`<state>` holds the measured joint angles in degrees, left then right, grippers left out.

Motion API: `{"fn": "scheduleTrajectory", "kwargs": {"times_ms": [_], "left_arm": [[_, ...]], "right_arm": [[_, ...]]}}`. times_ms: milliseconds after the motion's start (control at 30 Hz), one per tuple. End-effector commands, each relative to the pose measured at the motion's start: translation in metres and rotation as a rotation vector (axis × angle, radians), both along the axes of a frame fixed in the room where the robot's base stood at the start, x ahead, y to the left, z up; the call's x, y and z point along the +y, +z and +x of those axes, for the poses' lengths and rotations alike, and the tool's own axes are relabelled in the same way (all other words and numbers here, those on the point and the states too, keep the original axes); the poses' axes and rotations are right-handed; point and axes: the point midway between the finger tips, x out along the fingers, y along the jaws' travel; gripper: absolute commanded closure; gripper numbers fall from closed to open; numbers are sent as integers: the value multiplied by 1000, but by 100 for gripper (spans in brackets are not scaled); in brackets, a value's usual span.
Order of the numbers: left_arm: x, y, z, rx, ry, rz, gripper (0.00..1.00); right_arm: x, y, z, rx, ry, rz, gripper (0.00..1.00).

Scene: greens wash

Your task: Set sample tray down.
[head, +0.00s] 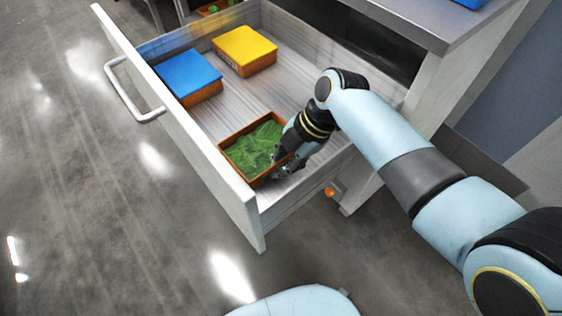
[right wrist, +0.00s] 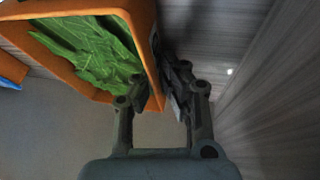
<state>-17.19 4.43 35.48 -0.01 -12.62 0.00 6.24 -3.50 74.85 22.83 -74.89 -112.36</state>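The sample tray (head: 223,153) is an orange-brown open box filled with green leaves (head: 256,148). It is in the near end of the open drawer (head: 205,160), and I cannot tell whether its base touches the drawer floor. My right gripper (head: 283,163) is at the tray's right side. In the right wrist view, the right gripper (right wrist: 155,92) has its fingers on either side of the tray's wall (right wrist: 147,45), closed on it with little gap. The leaves show there too (right wrist: 90,50). My left gripper is out of view.
A blue-topped box (head: 188,74) and a yellow-topped box (head: 245,48) stand farther back in the drawer. Bare drawer floor lies between them and the tray. The drawer's front wall with its handle (head: 135,100) is on the left. The counter (head: 440,30) overhangs at the upper right.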

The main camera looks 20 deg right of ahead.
Motion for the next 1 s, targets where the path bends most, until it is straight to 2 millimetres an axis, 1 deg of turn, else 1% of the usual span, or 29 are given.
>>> {"fn": "scheduleTrajectory", "kwargs": {"times_ms": [67,100,267,300,567,667,733,1000], "left_arm": [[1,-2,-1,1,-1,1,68],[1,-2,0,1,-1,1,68],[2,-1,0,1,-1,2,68],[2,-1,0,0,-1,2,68],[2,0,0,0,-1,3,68],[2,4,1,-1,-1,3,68],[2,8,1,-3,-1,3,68],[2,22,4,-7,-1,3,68]], "right_arm": [[0,-3,0,0,0,0,100],[0,-3,0,1,0,0,93],[0,-2,0,1,0,0,72],[0,-2,0,1,0,0,71],[0,0,0,0,0,0,71],[-4,8,0,0,0,-1,71],[-9,19,-1,-2,-1,-1,71],[-35,74,-6,-3,0,-1,71]]}}
